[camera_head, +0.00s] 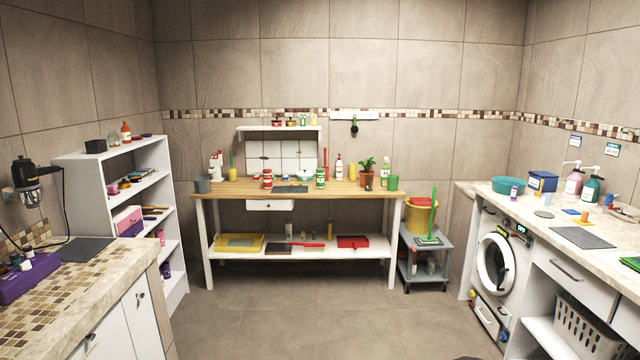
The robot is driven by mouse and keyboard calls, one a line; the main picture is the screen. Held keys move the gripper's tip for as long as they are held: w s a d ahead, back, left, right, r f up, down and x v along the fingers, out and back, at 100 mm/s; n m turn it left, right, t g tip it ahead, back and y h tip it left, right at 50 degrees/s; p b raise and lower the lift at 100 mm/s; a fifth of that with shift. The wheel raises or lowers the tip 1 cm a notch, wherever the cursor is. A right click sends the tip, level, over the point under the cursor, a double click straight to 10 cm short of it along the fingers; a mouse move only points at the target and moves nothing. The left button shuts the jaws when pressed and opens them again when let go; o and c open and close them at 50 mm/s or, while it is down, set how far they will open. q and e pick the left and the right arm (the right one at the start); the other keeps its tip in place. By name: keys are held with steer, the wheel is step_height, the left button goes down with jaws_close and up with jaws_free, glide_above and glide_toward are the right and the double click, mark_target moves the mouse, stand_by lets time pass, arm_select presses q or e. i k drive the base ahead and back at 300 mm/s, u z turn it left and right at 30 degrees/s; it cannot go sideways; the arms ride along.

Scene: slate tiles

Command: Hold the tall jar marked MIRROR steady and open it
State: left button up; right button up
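No jar can be read as marked MIRROR; the labels are too small at this distance. On the wooden-topped table against the back wall stand a red and white jar (267,180) and, to its right, a green and white jar (320,178). Both are upright and appear closed. A dark flat mat (290,189) lies between them. White and green bottles stand further along the same table. Neither of my grippers is in view, and nothing is seen touching the jars.
The wooden table (225,188) has a lower shelf with trays. A white shelf unit (178,245) and tiled counter (85,290) stand left. A grey cart (425,262) and a counter with a washing machine (496,265) stand right. The middle floor (320,320) is clear.

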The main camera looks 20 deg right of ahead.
mark_target(267, 177)
steer(key=u, duration=0.05)
steer(key=i, duration=3.35)
steer(key=z, duration=0.5)
steer(key=i, duration=1.25)
steer(key=z, duration=0.15)
